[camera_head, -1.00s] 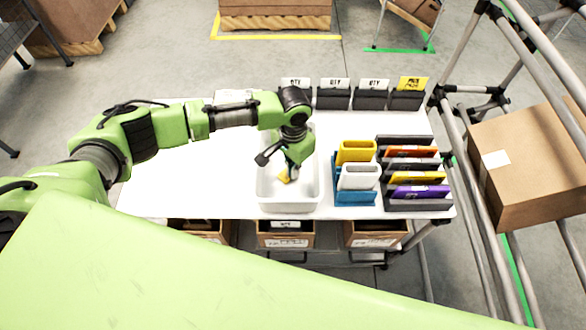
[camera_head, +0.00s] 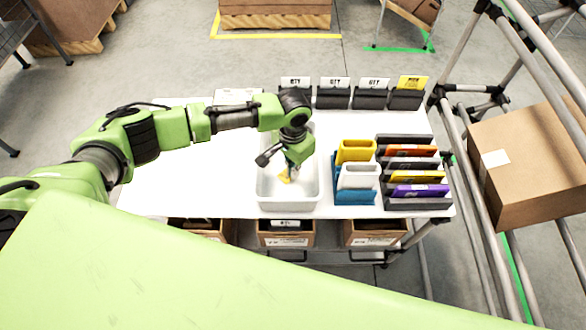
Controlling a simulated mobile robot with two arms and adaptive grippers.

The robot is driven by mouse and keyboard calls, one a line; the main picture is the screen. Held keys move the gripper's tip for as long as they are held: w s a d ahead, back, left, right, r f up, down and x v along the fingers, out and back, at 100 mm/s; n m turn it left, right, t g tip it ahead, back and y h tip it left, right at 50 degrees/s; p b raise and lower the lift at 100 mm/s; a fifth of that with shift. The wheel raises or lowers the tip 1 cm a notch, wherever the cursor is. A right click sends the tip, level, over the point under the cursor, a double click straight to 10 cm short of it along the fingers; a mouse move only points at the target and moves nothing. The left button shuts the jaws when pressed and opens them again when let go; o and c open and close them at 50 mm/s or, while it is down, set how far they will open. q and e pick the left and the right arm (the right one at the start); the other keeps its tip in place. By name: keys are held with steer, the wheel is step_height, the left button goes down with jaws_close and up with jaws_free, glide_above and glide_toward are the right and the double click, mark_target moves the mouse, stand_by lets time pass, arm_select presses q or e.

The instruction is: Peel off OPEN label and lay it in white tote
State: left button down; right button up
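The white tote (camera_head: 291,207) stands on the white table, open at the top. My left gripper (camera_head: 291,171) points down over the inside of the tote. A small yellow piece, perhaps the label (camera_head: 284,177), shows right at its fingertips, partly hidden by them. I cannot tell whether the fingers hold it or whether it rests on the tote floor. No lettering on it can be read, so I cannot confirm the word OPEN. My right gripper is not in view.
White cards and one yellow card (camera_head: 412,83) stand in black holders along the back edge. Right of the tote are a blue rack (camera_head: 352,197) and a dark rack with coloured pieces (camera_head: 417,204). Open cartons (camera_head: 286,240) sit below the front edge.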

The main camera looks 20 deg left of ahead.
arm_select(q)
steer(key=c, duration=2.8)
jaws_free()
steer(key=o, duration=0.6)
step_height(320, 180, up, 20)
steer(key=p, duration=1)
